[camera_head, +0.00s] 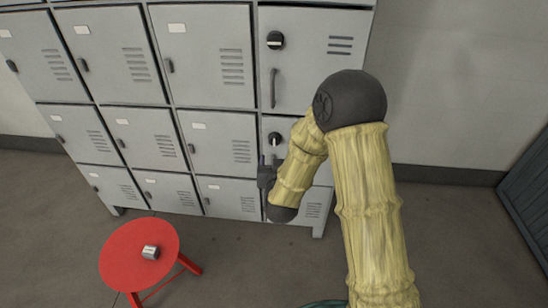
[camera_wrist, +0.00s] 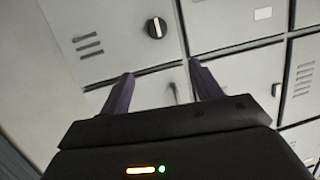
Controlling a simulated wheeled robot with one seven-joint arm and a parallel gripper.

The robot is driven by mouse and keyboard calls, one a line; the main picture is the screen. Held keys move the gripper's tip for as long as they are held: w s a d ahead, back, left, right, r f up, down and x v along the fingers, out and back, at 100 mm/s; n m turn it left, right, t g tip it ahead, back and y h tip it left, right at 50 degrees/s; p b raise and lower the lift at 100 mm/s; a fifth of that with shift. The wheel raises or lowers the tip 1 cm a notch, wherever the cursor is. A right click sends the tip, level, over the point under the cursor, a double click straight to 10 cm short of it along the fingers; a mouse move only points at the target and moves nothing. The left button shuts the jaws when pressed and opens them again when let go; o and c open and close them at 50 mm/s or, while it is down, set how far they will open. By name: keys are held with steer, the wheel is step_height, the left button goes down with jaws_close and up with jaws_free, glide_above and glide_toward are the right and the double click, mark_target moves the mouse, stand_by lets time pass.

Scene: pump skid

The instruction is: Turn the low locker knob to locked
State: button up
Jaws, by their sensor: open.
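The low locker knob (camera_head: 274,138) is a round black knob on the right-column locker door in the middle row, partly beside my arm. In the wrist view the knob (camera_wrist: 156,28) shows a pale pointer mark running roughly up and down the picture. My gripper (camera_head: 266,172) is in front of the lockers, just below the knob in the head view. In the wrist view my gripper (camera_wrist: 160,82) has its two fingers spread, with nothing between them but the locker front behind. The knob lies beyond the fingertips, apart from them.
An upper knob (camera_head: 275,40) and a bar handle (camera_head: 273,88) are on the door above. Grey lockers (camera_head: 205,55) extend left. A red stool (camera_head: 120,255) with a small metal object (camera_head: 150,252) stands front left. The floor to the right is clear.

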mark_target(274, 143)
step_height(274, 143, down, 7)
steer(key=s+a+m+t+h+b, duration=0.1)
steer(key=a+t+h+b, duration=0.1)
steer(key=t+b, duration=0.1)
steer(key=shift+s+a+f+b, duration=0.2)
steer(key=shift+a+b, duration=0.05)
steer(key=shift+b, duration=0.65)
steer(key=w, duration=0.5)
steer(key=w+b, duration=0.1)
steer(key=w, duration=1.1)
steer(key=shift+w+d, duration=0.25)
steer(key=shift+d, duration=0.05)
steer(key=c, duration=1)
